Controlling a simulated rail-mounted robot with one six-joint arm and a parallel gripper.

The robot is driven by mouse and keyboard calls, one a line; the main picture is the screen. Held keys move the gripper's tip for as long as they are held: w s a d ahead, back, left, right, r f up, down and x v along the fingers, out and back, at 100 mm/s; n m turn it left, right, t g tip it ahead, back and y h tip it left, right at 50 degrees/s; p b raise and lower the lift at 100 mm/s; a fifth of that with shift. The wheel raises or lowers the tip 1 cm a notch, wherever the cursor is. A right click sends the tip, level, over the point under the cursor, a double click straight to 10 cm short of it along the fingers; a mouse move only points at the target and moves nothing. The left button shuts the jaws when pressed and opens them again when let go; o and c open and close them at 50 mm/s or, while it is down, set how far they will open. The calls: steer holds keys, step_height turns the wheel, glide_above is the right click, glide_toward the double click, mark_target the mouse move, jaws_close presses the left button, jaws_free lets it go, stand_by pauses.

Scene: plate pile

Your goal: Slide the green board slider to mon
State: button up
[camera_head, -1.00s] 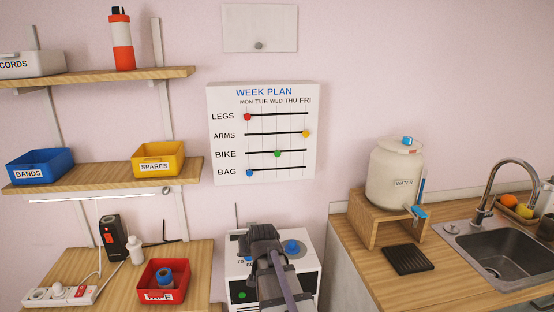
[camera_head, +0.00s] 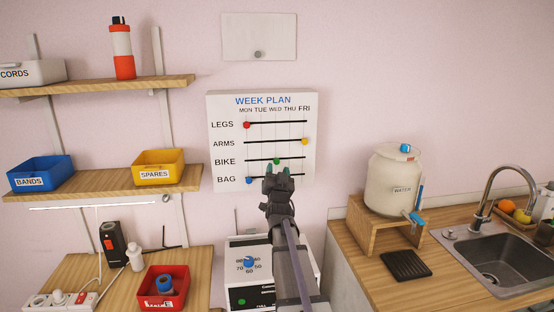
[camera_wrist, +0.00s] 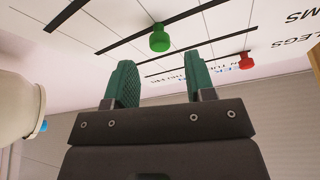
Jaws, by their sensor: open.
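The week plan board (camera_head: 222,140) hangs on the pink wall. Its green slider (camera_head: 277,161) sits on the BIKE track near the WED column, between the ends of the line. Red, yellow and blue sliders sit on the LEGS, ARMS and BAG tracks. My gripper (camera_head: 278,170) is raised in front of the board's lower part, just below the green slider in the picture. In the wrist view, my gripper's green fingers (camera_wrist: 162,82) are apart and empty. The green slider (camera_wrist: 159,38) shows beyond the fingertips, between them sideways, and the red slider (camera_wrist: 246,60) is farther right.
A white unit with a blue knob (camera_head: 249,263) stands below the board. Shelves with a yellow SPARES bin (camera_head: 158,168) are at left. A water container (camera_head: 394,182) and a sink (camera_head: 500,262) are at right. The wall beside the board is clear.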

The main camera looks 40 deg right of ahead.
mark_target(277, 162)
steer(key=p+x, duration=0.1)
steer(key=x, duration=0.3)
steer(key=shift+w+d+r, duration=0.1)
steer(key=shift+w+d, duration=0.05)
steer(key=shift+d, duration=0.05)
steer(key=shift+c, duration=0.4)
jaws_close()
